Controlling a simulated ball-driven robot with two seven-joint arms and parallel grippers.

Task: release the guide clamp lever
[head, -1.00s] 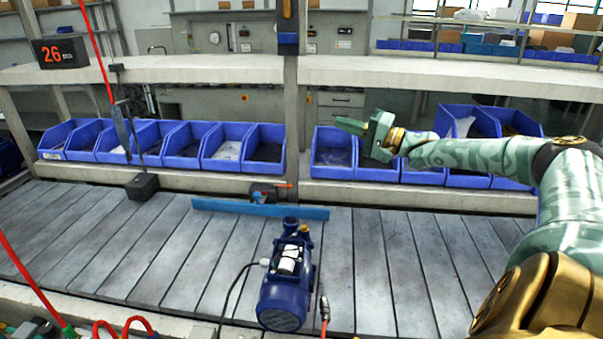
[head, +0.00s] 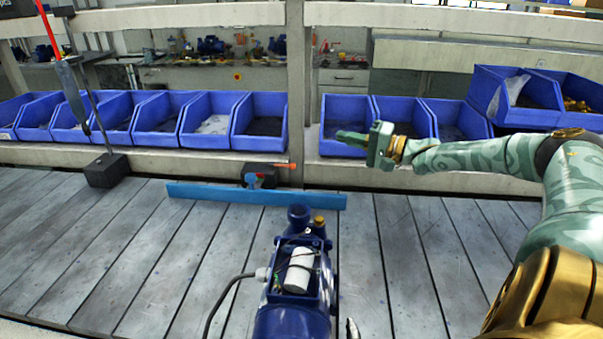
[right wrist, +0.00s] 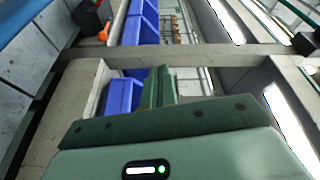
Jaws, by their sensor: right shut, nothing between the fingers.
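The guide clamp is a black block (head: 262,174) behind the middle of a blue guide bar (head: 300,199). Its orange lever (head: 284,165) points to the right, and a small blue and red part sits at its front. In the right wrist view the orange lever (right wrist: 104,33) shows at the upper left, beside the dark block (right wrist: 88,14). My right gripper (head: 342,136) is shut and empty, above and to the right of the lever and apart from it, in front of a blue bin. Its fingers also show in the right wrist view (right wrist: 158,88). My left gripper is out of view.
A dark blue pump (head: 293,285) with a cable stands on the slatted line (head: 130,240) in front of the bar. Blue bins (head: 207,120) line the shelf behind. A concrete post (head: 295,90) rises behind the lever. A black stand (head: 106,170) is at left.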

